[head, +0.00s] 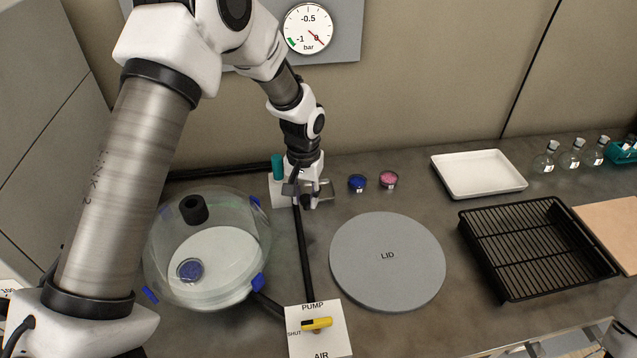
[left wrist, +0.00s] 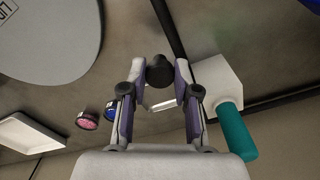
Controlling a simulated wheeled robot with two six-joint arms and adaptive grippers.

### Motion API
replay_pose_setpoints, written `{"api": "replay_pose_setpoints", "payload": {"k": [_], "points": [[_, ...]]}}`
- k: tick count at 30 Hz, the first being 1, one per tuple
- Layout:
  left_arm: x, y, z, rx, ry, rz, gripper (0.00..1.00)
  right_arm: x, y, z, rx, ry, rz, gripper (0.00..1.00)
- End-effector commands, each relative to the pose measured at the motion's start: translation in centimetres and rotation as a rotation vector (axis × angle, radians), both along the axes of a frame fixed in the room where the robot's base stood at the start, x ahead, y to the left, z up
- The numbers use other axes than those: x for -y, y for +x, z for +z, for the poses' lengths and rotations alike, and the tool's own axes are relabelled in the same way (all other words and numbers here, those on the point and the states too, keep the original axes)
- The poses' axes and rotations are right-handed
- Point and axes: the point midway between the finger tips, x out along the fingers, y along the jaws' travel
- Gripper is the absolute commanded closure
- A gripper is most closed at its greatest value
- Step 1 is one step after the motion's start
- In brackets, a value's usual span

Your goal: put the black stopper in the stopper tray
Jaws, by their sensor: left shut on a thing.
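My left gripper (head: 311,197) is at the back middle of the bench, pointing down. In the left wrist view its fingers (left wrist: 159,83) are shut on the black stopper (left wrist: 159,68), a dark round piece between the fingertips. In the head view the stopper is hard to make out at the gripper. A shallow white tray (head: 480,174), empty, lies to the right of the gripper and also shows in the left wrist view (left wrist: 28,136). No label marks it as the stopper tray. My right gripper is not in view.
A white block with a teal cylinder (head: 278,167) is close by the gripper. Blue (head: 357,183) and pink (head: 389,180) dishes are right of it. A glass vessel (head: 215,290), grey lid (head: 387,285), black rack (head: 535,250) and flasks (head: 570,160) stand around. A black hose runs below.

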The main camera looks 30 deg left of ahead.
Motion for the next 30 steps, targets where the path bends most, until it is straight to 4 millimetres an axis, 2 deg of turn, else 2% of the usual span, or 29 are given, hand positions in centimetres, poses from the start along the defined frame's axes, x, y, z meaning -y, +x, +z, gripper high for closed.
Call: {"api": "replay_pose_setpoints", "payload": {"k": [1, 6, 12, 16, 22, 30], "points": [[-0.3, 1.3, 0.2, 0.001, 0.001, 0.000, 0.84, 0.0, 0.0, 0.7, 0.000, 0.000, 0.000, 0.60], [-1.2, 5.8, -0.3, 0.000, 0.001, 0.000, 0.84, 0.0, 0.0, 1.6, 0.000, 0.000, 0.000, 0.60], [-1.9, 9.5, -0.7, 0.000, 0.000, -0.002, 0.84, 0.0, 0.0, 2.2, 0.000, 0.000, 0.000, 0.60], [-2.0, 10.1, -1.4, -0.003, -0.001, -0.002, 0.84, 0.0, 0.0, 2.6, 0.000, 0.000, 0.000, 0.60], [-2.0, 10.0, -4.3, -0.003, -0.001, -0.002, 0.84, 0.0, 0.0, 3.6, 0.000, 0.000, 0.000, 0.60], [-2.0, 10.1, -4.7, -0.001, 0.000, -0.002, 0.84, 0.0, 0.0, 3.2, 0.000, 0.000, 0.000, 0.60]]}}
